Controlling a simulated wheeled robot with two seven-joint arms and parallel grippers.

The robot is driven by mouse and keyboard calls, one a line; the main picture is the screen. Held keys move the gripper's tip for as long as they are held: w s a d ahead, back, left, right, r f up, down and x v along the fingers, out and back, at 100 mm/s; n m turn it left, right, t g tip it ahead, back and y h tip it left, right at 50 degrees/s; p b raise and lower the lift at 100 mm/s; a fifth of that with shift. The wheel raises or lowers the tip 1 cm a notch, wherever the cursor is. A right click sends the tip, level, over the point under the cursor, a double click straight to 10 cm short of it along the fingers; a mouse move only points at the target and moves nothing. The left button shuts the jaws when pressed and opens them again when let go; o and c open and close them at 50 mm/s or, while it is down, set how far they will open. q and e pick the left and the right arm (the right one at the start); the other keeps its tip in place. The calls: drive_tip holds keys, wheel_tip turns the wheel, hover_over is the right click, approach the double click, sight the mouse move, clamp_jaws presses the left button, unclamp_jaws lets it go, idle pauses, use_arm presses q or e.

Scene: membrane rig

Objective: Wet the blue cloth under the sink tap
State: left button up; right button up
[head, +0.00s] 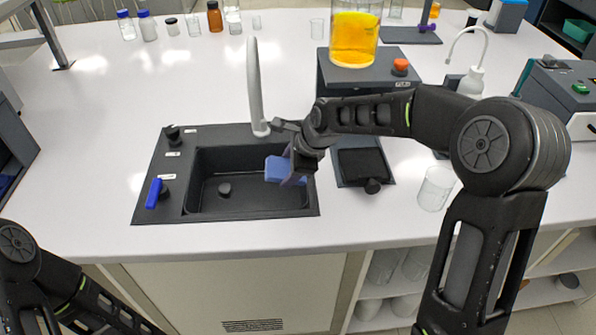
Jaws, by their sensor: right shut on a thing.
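The blue cloth (276,169) is a small folded block over the right part of the dark sink basin (215,205). My right gripper (291,170) is shut on it; the fingers partly hide its right side. The pale sink tap (255,90) stands behind the basin, up and left of the cloth. No water stream shows.
A beaker of orange liquid (354,38) stands on a grey hotplate (340,75) behind my right arm. An empty beaker (436,188) stands right of the sink, near a white wash bottle (472,80). Bottles line the back left. The counter left of the sink is clear.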

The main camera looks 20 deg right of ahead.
sight(279, 159)
drive_tip(key=shift+w+a+f, duration=0.2)
drive_tip(key=shift+w+a, duration=0.3)
drive_tip(key=shift+w, duration=0.4)
drive_tip(key=shift+w+a+f, duration=0.2)
drive_tip(key=shift+w+a, duration=0.3)
drive_tip(key=shift+w, duration=0.35)
